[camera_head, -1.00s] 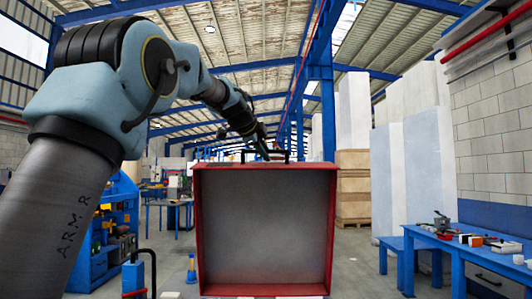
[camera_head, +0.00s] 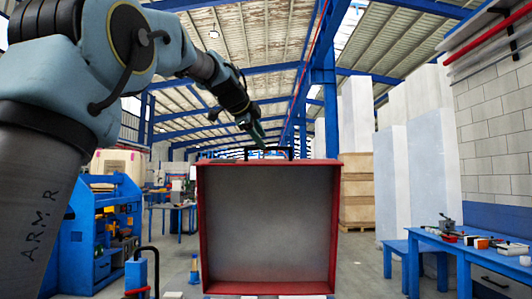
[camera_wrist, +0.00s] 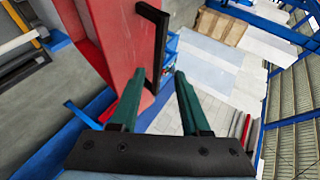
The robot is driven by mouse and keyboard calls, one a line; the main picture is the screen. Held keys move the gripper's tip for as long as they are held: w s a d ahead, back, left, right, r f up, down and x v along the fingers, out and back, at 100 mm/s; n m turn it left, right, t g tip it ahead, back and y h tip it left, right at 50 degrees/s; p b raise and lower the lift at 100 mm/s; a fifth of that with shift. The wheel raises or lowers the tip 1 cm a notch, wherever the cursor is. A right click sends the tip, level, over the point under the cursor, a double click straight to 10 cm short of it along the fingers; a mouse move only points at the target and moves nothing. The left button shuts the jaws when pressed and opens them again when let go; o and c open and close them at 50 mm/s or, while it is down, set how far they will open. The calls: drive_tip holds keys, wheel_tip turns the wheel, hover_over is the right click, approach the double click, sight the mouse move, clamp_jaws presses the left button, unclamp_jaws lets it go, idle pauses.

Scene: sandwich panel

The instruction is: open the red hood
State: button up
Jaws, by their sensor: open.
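The red hood (camera_head: 335,225) stands upright in the middle of the head view, its grey hollow inside facing me. A black handle (camera_head: 280,149) shows at its top edge. In the wrist view the hood's red outer face (camera_wrist: 115,35) is at the upper left, with the black handle (camera_wrist: 160,50) standing out from it. My gripper (camera_head: 259,139) is just above the hood's top edge, close to the handle. In the wrist view its green fingers (camera_wrist: 160,74) are spread and empty, with the handle a little beyond the tips and apparently not gripped.
A blue workbench (camera_head: 450,245) with small tools stands at the right. A blue machine (camera_head: 105,235) stands at the left, and a blue post (camera_head: 140,275) is at the lower left. Wooden crates (camera_head: 356,190) and pale panels are behind.

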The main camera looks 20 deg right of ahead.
drive_tip(key=shift+b+v, duration=0.5)
drive_tip(key=shift+v, duration=1.75)
